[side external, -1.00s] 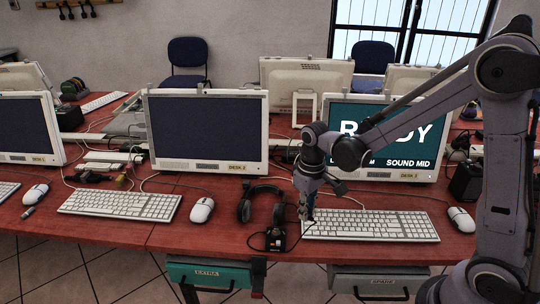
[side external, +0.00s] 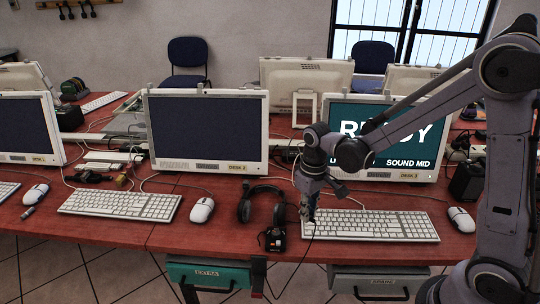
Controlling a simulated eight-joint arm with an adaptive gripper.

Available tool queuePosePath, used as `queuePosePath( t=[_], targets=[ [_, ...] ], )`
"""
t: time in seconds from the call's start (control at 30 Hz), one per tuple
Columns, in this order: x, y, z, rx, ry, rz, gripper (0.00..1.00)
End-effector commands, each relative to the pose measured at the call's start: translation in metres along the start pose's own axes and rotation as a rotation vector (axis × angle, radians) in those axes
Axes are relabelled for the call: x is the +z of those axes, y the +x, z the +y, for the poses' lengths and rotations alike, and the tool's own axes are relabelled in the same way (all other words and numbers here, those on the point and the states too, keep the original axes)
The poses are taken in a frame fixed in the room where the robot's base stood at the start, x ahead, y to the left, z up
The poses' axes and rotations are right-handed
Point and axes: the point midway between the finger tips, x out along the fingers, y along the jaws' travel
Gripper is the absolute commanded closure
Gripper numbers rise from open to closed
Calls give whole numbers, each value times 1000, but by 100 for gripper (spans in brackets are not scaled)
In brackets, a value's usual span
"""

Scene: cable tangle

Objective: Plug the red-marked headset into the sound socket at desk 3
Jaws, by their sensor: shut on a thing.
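A black headset (side external: 261,203) lies on the red desk between the middle mouse and the right keyboard. A small black box (side external: 274,239) with a small red mark sits at the desk's front edge, just in front of it. My gripper (side external: 308,217) is over the left end of the right keyboard, shut on a thin black cable (side external: 303,247). The cable hangs down past the front edge. Its held end is too small to make out. The right monitor (side external: 397,140) shows READY and SOUND MID; its desk label is too small to read surely. I cannot make out a sound socket.
The right keyboard (side external: 369,226) lies just beside my gripper. A white mouse (side external: 202,210) and another keyboard (side external: 119,205) lie to the left. Loose cables and adapters clutter the desk behind. A teal drawer marked EXTRA (side external: 209,273) and a grey drawer (side external: 369,281) hang below the edge.

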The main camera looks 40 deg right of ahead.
Motion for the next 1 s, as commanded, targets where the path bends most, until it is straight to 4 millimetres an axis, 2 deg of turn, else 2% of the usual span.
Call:
queuePosePath(
  t=[1.0],
  targets=[
    [-32, -27, -32, 0, -1, 0, 100]
  ],
)
